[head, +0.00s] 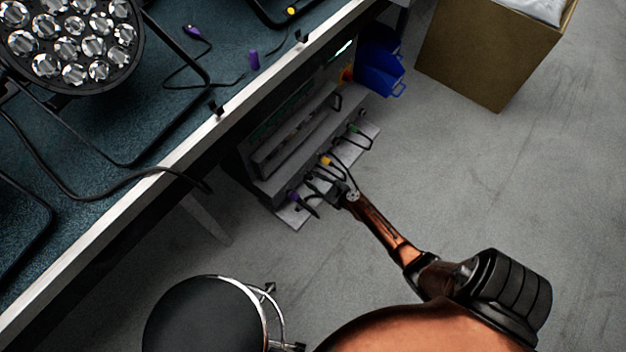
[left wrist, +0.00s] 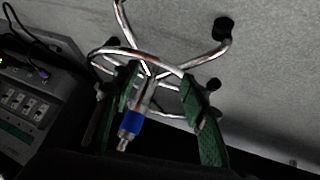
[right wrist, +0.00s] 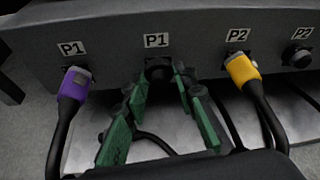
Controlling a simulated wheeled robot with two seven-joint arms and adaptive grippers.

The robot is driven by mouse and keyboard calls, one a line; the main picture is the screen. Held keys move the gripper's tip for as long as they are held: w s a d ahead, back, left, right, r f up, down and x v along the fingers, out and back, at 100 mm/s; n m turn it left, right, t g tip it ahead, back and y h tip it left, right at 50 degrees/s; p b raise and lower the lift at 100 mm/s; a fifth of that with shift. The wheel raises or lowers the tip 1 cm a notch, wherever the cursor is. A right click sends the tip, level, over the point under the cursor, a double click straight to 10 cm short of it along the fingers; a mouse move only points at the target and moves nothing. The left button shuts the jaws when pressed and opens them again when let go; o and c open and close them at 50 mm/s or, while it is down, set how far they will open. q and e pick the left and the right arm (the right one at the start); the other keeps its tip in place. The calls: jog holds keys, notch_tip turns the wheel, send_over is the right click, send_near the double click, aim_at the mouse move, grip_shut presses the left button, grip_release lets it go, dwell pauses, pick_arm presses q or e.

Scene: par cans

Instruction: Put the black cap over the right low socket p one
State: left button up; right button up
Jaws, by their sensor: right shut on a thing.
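The right low socket P1 is in the right wrist view under its P1 label (right wrist: 156,41). The black cap (right wrist: 159,68) is at this socket, between the fingertips of my right gripper (right wrist: 157,80). The fingers are shut on it. The cap hides the socket, so I cannot tell whether it is fully seated. In the head view my right gripper (head: 338,193) reaches the low panel below the bench. My left gripper (left wrist: 162,82) is open, its green fingers apart, with a stool's chrome legs beyond.
A purple plug (right wrist: 76,82) sits in the left P1 socket, a yellow plug (right wrist: 242,70) in a P2 socket, and a black cap (right wrist: 297,54) at the far right P2. A black stool (head: 205,318), bench edge (head: 180,165), blue bins (head: 380,68) and cardboard box (head: 490,55) stand around.

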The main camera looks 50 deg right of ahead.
jog(key=shift+w, duration=0.65)
jog(key=shift+c, duration=0.7)
jog(key=o, duration=1)
jog(key=shift+s, duration=0.1)
jog(key=v, duration=1.1)
jog(key=shift+s+a+r, duration=0.1)
jog(key=shift+s+r, duration=0.1)
jog(key=shift+s, duration=0.1)
